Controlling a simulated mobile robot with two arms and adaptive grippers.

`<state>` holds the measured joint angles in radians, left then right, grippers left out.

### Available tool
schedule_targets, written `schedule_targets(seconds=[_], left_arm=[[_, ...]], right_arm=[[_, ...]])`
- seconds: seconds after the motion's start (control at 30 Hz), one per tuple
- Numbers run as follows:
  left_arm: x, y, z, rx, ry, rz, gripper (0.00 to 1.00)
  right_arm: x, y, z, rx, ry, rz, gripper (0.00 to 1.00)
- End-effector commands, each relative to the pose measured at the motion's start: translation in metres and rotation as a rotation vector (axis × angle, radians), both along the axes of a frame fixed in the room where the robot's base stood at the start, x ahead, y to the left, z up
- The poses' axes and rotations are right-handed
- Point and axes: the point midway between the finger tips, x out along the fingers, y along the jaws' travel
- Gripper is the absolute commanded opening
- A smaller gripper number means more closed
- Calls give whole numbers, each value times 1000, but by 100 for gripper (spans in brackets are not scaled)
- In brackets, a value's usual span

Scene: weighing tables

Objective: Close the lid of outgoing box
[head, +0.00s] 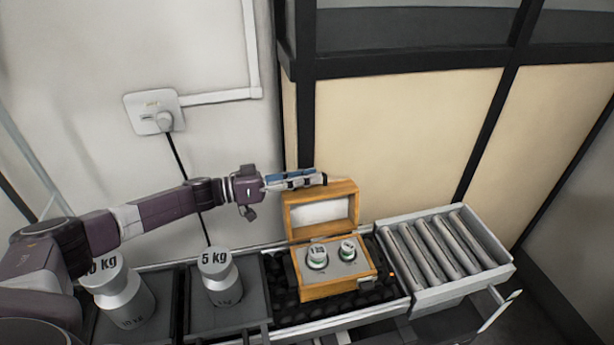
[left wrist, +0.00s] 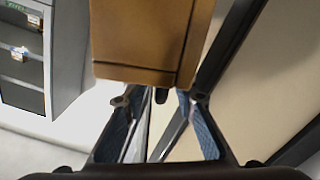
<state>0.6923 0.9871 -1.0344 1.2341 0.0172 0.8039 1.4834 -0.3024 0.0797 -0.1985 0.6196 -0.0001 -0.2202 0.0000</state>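The outgoing box (head: 330,289) is a small wooden case with a grey insert holding two small metal weights, (head: 317,255) and (head: 348,249). Its lid (head: 350,190) stands up, open, at the back edge, with a pale inner panel facing the head camera. My left gripper (head: 322,179) reaches in from the left, at the lid's top edge near its left corner. In the left wrist view the lid's brown wooden face (left wrist: 150,40) fills the top, just beyond the fingertips (left wrist: 162,96), which are apart with nothing held between them. Contact cannot be told. My right gripper is not in view.
The box sits on a black roller strip (head: 285,305). A large 5 kg weight (head: 219,279) and a bigger weight (head: 125,300) stand on trays to the left. A metal roller conveyor (head: 445,247) is at the right. A wall with dark framing is close behind.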

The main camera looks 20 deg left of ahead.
Motion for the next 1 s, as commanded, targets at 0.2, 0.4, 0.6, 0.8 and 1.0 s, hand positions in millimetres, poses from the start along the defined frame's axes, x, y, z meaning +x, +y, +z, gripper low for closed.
schedule_targets(seconds=[0.2,0.4,0.6,0.8,1.0], left_arm=[[0,0,0,0,0,0,6],[0,0,0,0,0,0,0],[0,0,0,0,0,0,0],[-3,-2,3,12,-15,-1,0],[-15,-11,11,63,-84,-3,0]], right_arm=[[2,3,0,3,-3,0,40],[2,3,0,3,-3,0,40],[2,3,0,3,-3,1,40],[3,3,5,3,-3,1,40],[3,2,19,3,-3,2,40]])
